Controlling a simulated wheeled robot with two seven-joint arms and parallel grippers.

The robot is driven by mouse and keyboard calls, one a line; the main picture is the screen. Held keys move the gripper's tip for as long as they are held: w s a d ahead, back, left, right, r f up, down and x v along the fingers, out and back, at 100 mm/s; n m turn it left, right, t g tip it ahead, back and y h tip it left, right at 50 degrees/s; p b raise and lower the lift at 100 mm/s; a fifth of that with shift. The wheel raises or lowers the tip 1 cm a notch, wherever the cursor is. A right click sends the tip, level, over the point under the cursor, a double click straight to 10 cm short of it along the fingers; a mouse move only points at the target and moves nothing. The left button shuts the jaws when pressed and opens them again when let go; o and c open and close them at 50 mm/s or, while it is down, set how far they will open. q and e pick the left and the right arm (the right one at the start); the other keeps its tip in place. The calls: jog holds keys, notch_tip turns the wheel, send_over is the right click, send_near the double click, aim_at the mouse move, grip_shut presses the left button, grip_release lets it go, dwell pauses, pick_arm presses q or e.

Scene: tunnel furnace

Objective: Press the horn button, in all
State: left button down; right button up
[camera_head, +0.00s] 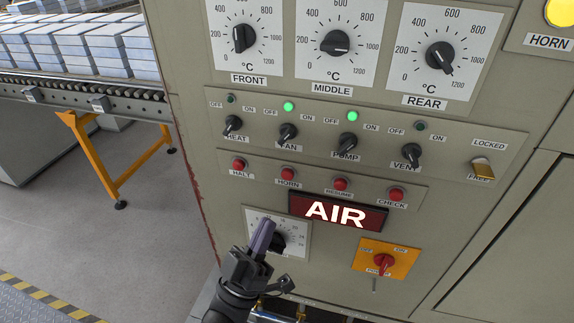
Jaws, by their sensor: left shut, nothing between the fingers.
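The red horn button (288,173) is second from the left in a row of red buttons on the beige control panel. A "HORN" label (289,184) sits just under it. My left gripper (265,226) comes up from the bottom of the picture, its fingers together with nothing between them. The fingertips appear below and a little left of the horn button, apart from it. They overlap a small white dial (297,224) and hide part of it. My right gripper is not in view.
Other red buttons flank it: halt (238,164), resume (340,183) and check (397,195). A lit "AIR" sign (338,212) lies below them. A red power switch (383,262) sits lower right. A yellow lamp labelled "HORN" (561,12) is at top right. Switches line the row above.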

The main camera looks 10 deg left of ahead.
aim_at(287, 175)
pick_arm(q)
jog(key=w+b, duration=0.5)
jog(key=w, duration=0.3)
jog(key=shift+w+d, duration=0.15)
jog(key=shift+w, duration=0.2)
dwell(1.8)
jog(key=shift+w, duration=0.45)
